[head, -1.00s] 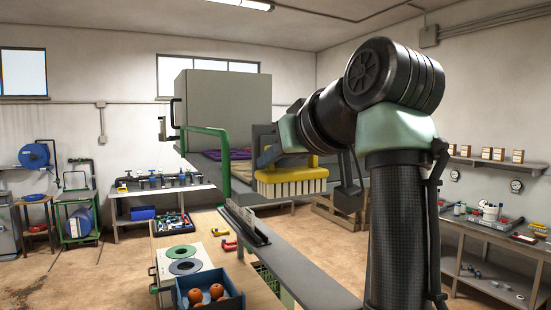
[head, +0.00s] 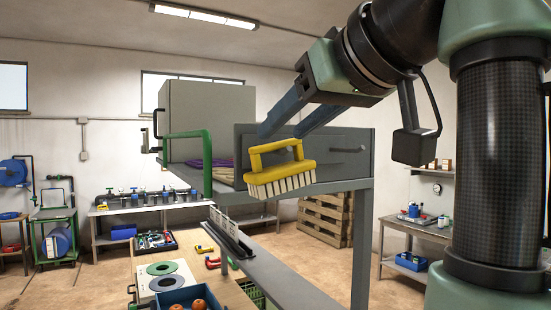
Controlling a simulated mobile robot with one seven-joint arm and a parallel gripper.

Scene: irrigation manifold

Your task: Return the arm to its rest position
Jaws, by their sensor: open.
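My gripper (head: 281,134) is open, with its two dark fingers pointing down and left from the raised arm at the upper right. A yellow brush (head: 281,172) with pale bristles is just below the fingertips, in front of a grey panel (head: 335,165). The brush is slightly tilted, bristles down. The fingertips overlap the top of its handle in the picture; I cannot tell whether they touch it, or what supports the brush. My arm covers the right side of the view.
A dark peg (head: 348,149) sticks out of the panel. A grey beam (head: 290,280) runs below, beside a workbench (head: 208,268). Wooden pallets (head: 325,218) stand on the floor behind.

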